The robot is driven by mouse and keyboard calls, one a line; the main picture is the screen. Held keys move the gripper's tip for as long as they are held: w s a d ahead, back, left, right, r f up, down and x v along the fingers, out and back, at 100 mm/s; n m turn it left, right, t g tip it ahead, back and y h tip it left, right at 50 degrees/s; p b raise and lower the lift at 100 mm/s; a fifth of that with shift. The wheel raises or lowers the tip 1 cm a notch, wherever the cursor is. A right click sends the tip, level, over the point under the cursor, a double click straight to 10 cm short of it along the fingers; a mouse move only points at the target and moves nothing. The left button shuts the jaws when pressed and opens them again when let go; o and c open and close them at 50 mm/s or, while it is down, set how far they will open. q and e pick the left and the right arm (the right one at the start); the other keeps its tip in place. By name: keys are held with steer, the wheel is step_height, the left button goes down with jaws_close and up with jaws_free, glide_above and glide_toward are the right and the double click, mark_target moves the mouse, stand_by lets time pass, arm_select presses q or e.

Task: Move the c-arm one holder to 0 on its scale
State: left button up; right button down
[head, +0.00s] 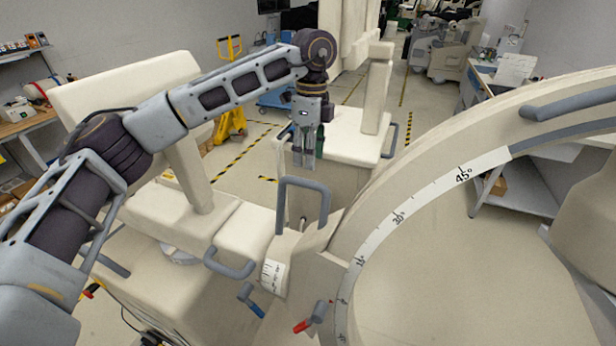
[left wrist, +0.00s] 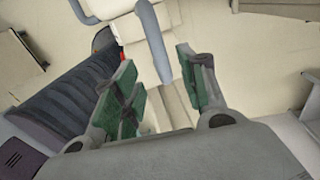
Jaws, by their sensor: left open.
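The c-arm (head: 345,215) is a large cream arc on the right, with a white degree scale (head: 398,219) marked 45, 30 and 15. Its cream holder (head: 312,242) sits at the arc's lower left and carries an upright grey loop handle (head: 303,183). A small white scale (head: 272,272) shows below the holder; its figures are too small to read. My left gripper (head: 304,164) points down just above the handle, open and empty. In the left wrist view, a grey bar (left wrist: 154,42) reaches toward the gap between the green-padded fingers (left wrist: 160,85). My right gripper is out of view.
A grey side handle (head: 229,265), a blue-tipped lever (head: 250,299) and a red-tipped lever (head: 312,317) stick out near the holder. A cream cart (head: 350,132) stands behind my gripper. Open floor with striped tape lies behind.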

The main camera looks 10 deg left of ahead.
mark_target(308, 181)
arm_select(q)
steer(key=shift+s+f+p, duration=0.2)
steer(key=shift+f+p, duration=0.25)
steer(key=shift+f, duration=1.4)
steer(key=shift+s+f+p, duration=0.15)
steer(key=shift+f+p, duration=0.25)
steer(key=shift+f, duration=1.4)
jaws_close()
